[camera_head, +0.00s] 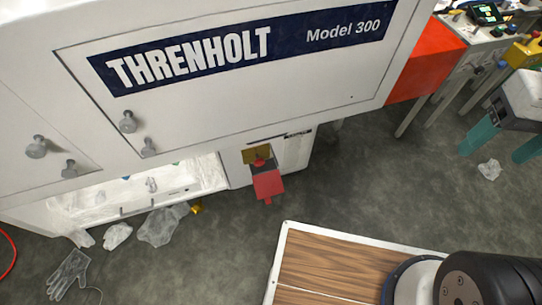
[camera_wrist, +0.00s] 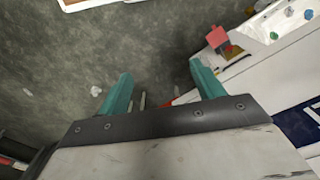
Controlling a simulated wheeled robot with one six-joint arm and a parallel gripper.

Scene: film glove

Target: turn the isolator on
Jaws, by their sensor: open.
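The isolator is a red handle (camera_head: 267,184) on a yellow plate (camera_head: 257,154), low on the front of the white machine. The handle sticks outward and down from the plate. In the wrist view the red handle (camera_wrist: 217,37) and the yellow plate (camera_wrist: 232,50) show at the upper right, beyond the right finger. My gripper (camera_head: 492,154) is at the right edge of the head view, its teal fingers apart and empty, well away from the handle. It also shows in the wrist view (camera_wrist: 160,70) with bare floor between the fingers.
The white Threnholt machine (camera_head: 230,105) fills the upper left, with grey knobs on its panels. A red box (camera_head: 425,62) and a control stand (camera_head: 478,45) are at the upper right. A wood-topped surface (camera_head: 330,270) is at the bottom. Clear film and a glove (camera_head: 68,274) lie on the floor.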

